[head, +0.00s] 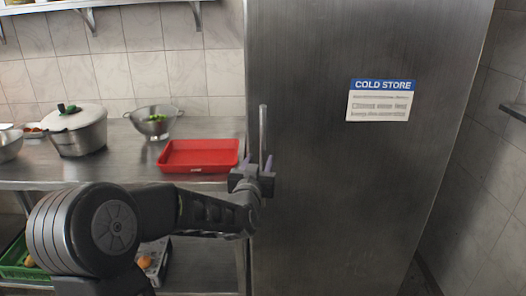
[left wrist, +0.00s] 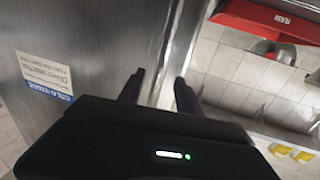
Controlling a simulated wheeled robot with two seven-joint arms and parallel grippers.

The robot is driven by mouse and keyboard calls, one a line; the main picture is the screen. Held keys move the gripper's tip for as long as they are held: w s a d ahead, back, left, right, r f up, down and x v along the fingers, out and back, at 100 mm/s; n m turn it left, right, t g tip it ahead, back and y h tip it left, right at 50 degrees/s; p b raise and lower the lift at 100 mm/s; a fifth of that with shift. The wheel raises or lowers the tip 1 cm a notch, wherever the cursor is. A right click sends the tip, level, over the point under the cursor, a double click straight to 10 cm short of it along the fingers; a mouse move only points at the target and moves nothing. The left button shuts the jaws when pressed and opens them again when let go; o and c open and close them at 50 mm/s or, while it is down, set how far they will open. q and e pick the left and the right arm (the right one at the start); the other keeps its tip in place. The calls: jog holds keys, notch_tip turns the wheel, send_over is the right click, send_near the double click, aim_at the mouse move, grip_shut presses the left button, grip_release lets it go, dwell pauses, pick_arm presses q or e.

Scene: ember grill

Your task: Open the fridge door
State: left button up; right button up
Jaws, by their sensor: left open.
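The fridge (head: 340,200) is a tall brushed-steel cabinet with a blue and white COLD STORE label (head: 379,100). Its door looks shut. An upright bar handle (head: 263,130) stands near the door's left edge. My left gripper (head: 255,165) is open at the lower part of the handle, its purple-tipped fingers pointing at the door. The handle shows between the fingertips, nearer the right one. In the left wrist view the open fingers (left wrist: 160,88) point at the steel edge of the fridge front (left wrist: 85,40). Contact with the handle cannot be told. My right gripper is out of view.
A steel counter (head: 120,172) left of the fridge holds a red tray (head: 200,155), a lidded pot (head: 80,135) and a colander (head: 154,122). The red tray sits close to my left gripper. A tiled wall (head: 480,200) stands right of the fridge.

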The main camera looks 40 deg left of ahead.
aim_at(262, 153)
pick_arm(q)
jog(key=p+x, duration=0.1)
jog(key=x, duration=0.5)
jog(key=shift+c, duration=0.2)
grip_shut()
dwell(1.1)
